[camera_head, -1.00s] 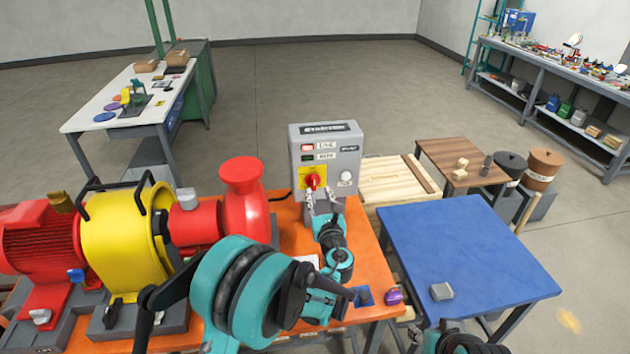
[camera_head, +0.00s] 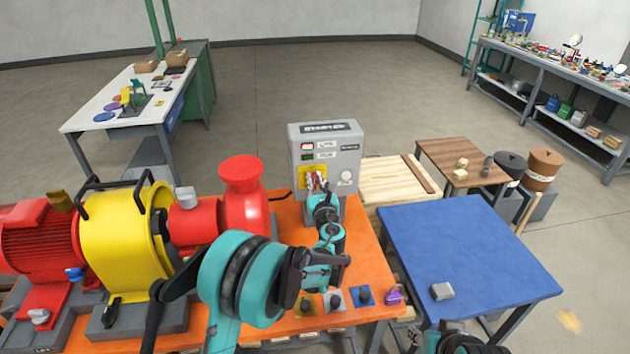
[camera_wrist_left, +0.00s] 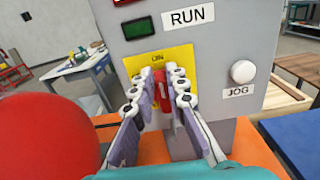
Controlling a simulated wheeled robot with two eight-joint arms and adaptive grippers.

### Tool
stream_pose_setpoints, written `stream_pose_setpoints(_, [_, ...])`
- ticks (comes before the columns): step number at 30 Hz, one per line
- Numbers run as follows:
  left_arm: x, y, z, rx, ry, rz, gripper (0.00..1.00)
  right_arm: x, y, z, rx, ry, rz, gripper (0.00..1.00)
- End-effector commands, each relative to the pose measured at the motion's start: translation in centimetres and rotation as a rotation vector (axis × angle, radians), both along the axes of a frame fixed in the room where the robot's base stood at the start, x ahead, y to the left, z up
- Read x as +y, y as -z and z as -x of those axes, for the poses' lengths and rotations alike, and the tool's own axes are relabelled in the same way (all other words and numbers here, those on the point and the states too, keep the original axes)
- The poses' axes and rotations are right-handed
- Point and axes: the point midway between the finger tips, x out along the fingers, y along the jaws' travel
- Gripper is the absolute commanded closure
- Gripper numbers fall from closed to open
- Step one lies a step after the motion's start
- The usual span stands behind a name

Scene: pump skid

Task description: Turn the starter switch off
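The grey starter box (camera_head: 345,160) stands at the back of the orange bench. Its yellow switch plate (camera_head: 304,190) carries the red starter switch handle (camera_wrist_left: 163,100), which looks roughly upright below a label that seems to read ON. My left gripper (camera_head: 316,177) is at the plate, its fingers close on both sides of the handle. In the left wrist view the gripper (camera_wrist_left: 160,78) appears shut on the handle, which fills the narrow gap; the fingers hide part of it.
A white JOG button (camera_wrist_left: 243,72) sits right of the switch. A dark green lamp (camera_wrist_left: 138,28) is above it, beside RUN. The red pump casing (camera_head: 243,200) stands close to the left. A blue table (camera_head: 470,245) is to the right.

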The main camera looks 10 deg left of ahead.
Motion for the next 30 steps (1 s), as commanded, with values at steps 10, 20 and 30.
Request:
stream_pose_setpoints(10, [0.0,0.0,0.0,-0.005,0.0,0.014,1.0,0.0,0.1,0.0,0.0,0.0,0.0,0.6])
stream_pose_setpoints(20, [0.4,0.2,0.1,-0.054,0.0,0.167,1.0,0.0,1.0,0.0,0.0,0.0,0.0,0.6])
stream_pose_setpoints(30, [1.2,0.5,0.4,-0.151,-0.001,0.464,1.0,0.0,2.4,0.0,0.0,0.0,0.0,0.6])
